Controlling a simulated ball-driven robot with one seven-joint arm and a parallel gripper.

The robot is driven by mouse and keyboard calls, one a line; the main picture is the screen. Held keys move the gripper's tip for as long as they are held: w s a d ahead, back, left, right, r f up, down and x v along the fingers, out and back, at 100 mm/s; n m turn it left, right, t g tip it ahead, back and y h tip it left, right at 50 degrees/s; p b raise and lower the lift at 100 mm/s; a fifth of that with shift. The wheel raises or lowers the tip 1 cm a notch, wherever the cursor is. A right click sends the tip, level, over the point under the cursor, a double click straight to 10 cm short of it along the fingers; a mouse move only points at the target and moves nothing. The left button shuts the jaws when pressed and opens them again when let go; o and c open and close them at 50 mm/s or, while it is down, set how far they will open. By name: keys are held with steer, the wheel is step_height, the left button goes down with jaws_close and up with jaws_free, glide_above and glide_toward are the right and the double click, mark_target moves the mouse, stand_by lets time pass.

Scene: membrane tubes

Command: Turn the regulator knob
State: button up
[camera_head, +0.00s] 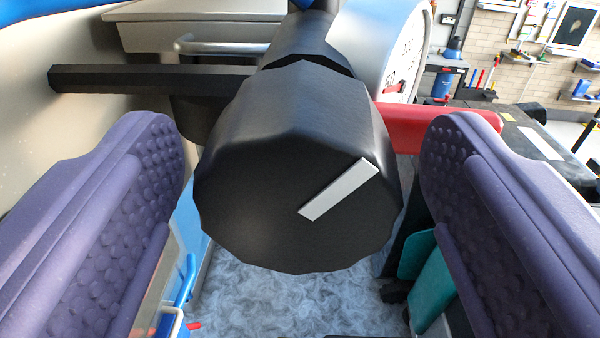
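The regulator knob (265,205) is a large black faceted cylinder in the middle of the camera_head view, its front face towards me. A white marker bar (339,189) on that face slants up to the right. My gripper (305,150) is open, with one purple padded finger on each side of the knob. Gaps show between the knob and both fingers, so neither appears to touch it. A white round gauge (400,60) with a red mark stands behind the knob at the upper right, partly hidden by it.
A black bar (140,79) sticks out left behind the knob, and a red handle (450,118) sticks out right. A metal rail (220,47) lies behind. Below is a mottled blue-grey floor (290,300). A brick wall with shelves and a dark bench is at the far right.

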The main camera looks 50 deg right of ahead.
steer(key=b+v, duration=0.1)
steer(key=v, duration=0.6)
steer(key=shift+s+a, duration=0.3)
